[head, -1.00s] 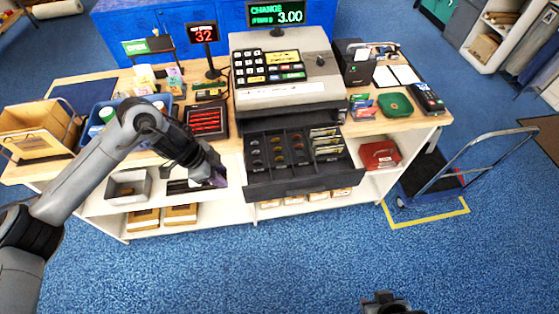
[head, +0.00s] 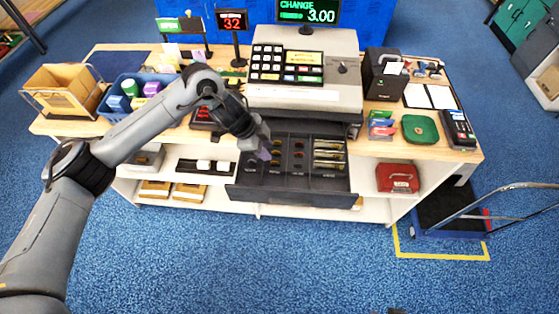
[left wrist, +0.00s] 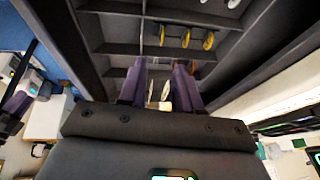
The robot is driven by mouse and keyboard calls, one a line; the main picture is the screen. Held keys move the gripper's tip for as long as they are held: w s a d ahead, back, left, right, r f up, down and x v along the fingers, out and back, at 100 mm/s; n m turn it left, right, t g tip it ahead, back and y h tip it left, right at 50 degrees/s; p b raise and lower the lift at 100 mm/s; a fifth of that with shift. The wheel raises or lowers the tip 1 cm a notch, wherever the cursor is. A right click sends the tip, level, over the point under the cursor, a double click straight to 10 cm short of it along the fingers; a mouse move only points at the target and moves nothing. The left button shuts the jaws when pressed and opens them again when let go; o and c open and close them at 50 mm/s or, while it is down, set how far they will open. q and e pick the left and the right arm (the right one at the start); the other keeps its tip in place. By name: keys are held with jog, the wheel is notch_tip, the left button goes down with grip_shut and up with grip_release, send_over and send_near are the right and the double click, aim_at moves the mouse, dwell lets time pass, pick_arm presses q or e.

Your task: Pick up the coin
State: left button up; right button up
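The open black cash drawer (head: 290,197) of the register holds coins in several compartments. Gold coins (head: 276,153) and copper-looking coins (head: 299,155) show in its middle columns. My left gripper (head: 263,150) is over the drawer's left columns, pointing down. In the left wrist view its purple fingers (left wrist: 163,85) are apart, with pale coin-like pieces (left wrist: 165,92) visible between them; I cannot tell whether they touch. Gold coins also show there beyond the fingers (left wrist: 208,41), with silver coins (left wrist: 233,3) at the top edge. Only a dark speck of my right arm shows at the head view's bottom edge.
The register (head: 305,92) stands behind the drawer; its display (head: 307,11) reads CHANGE 3.00. Banknotes (head: 328,155) lie in the drawer's right side.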

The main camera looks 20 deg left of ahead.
aim_at(275, 163)
pick_arm(q)
jog(key=shift+x, duration=1.2)
jog(key=p+x, duration=0.1)
jog(key=x, duration=0.3)
jog(key=shift+a+f+p, duration=0.1)
jog(key=shift+a+p, duration=0.15)
jog(key=shift+p, duration=0.1)
jog(key=shift+w+d+f, duration=0.1)
jog(key=shift+d+f, duration=0.1)
jog(key=shift+f, duration=0.45)
grip_shut()
